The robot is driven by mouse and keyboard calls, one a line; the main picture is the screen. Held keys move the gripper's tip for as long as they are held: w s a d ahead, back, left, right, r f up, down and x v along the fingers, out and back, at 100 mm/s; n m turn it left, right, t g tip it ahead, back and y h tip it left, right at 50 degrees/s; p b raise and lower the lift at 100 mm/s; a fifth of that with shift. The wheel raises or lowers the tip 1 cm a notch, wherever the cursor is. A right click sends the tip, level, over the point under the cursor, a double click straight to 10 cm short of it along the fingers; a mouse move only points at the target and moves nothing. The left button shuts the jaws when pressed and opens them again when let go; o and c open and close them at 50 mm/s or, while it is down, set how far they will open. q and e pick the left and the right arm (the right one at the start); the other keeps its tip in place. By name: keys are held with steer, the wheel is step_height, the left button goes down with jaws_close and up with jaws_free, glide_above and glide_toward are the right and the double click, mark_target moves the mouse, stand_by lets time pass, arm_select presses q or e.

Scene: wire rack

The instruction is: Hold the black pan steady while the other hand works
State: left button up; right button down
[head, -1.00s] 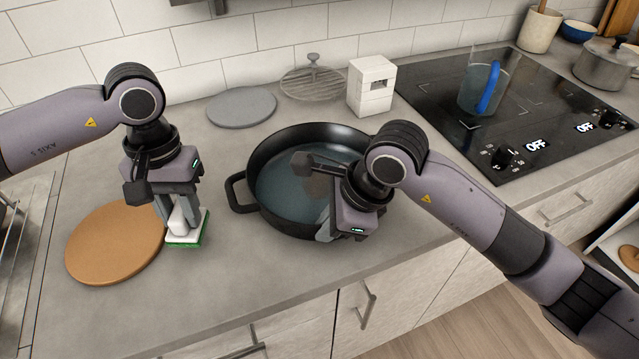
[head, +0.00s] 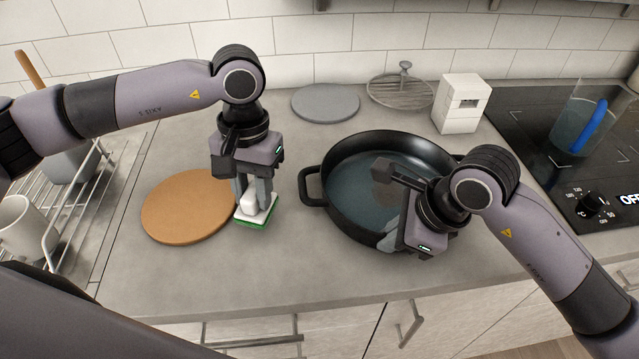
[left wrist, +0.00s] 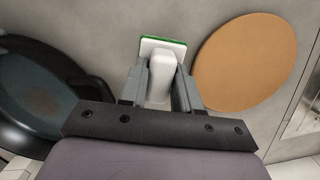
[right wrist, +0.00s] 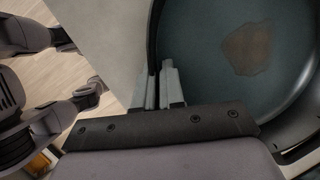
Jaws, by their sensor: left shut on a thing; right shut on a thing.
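The black pan (head: 340,217) sits on the counter with its dark inside facing up. A brown stain (right wrist: 250,48) shows on its floor in the right wrist view. My right gripper (head: 390,240) is shut on the pan's near wall; its fingertips are partly hidden by the hand in the head view, and its fingers (right wrist: 163,85) straddle the rim in the right wrist view. My left gripper (head: 253,192) is shut on the white handle of a scrubber (head: 257,212) with a green pad, left of the pan. The scrubber also shows in the left wrist view (left wrist: 162,52).
A round brown board (head: 185,210) lies left of the scrubber. A wire dish rack (head: 75,225) stands far left. A grey disc (head: 325,102), a wire strainer (head: 400,93) and a white block (head: 462,103) sit behind the pan. A cooktop (head: 540,120) with a jug (head: 580,125) lies right.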

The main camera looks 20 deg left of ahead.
arm_select(q)
steer(key=w+a+r+n+h, duration=0.1)
steer(key=w+a+n, duration=0.1)
steer(key=w+n, duration=0.3)
steer(key=w+a+r+n, duration=0.2)
steer(key=w+a+n, duration=0.1)
steer(key=w+n, duration=0.15)
steer(key=w+d+r+n+t, duration=0.1)
steer(key=w+d+n, duration=0.2)
steer(key=d+n, duration=0.3)
steer(key=w+d+n+t, duration=0.1)
steer(key=w+d+n, duration=0.3)
steer(key=d+n, duration=0.25)
steer(key=s+d+n, duration=0.2)
steer(key=d+n, duration=0.3)
steer(key=d, duration=1.1)
steer(key=f, duration=0.4)
steer(key=shift+s+f, duration=0.2)
steer(key=shift+f, duration=0.2)
steer(key=shift+s+a, duration=0.4)
steer(key=shift+a, duration=0.25)
steer(key=shift+s+a+f, duration=0.1)
steer(key=shift+s+a, duration=0.45)
steer(key=shift+a, duration=0.3)
steer(key=shift+s+a+f, duration=0.1)
steer(key=shift+s+a, duration=0.45)
steer(key=shift+a, duration=0.25)
steer(key=shift+f, duration=0.85)
